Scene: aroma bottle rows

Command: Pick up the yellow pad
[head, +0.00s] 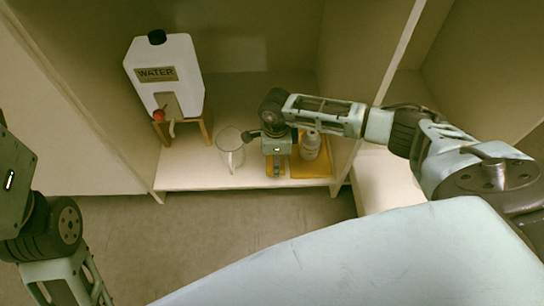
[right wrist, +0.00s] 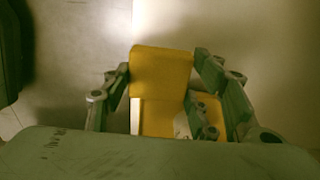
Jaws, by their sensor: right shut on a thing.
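In the head view my right gripper (head: 276,168) points down at the shelf near its front edge, between a clear glass pitcher and a bottle. In the right wrist view a yellow pad (right wrist: 161,72) lies between the two fingers of my right gripper (right wrist: 160,80), which is shut on it. In the head view the gripper hides most of this pad. A second yellow pad (head: 314,171) lies just right of the gripper with a pale bottle (head: 310,145) on it; part of it also shows behind the right finger in the wrist view. My left gripper is out of view.
The glass pitcher (head: 230,150) stands close left of the right gripper. A white water container (head: 165,72) with a red tap sits on a wooden stand (head: 205,127) at the left. Cabinet walls enclose the shelf (head: 190,178) on both sides.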

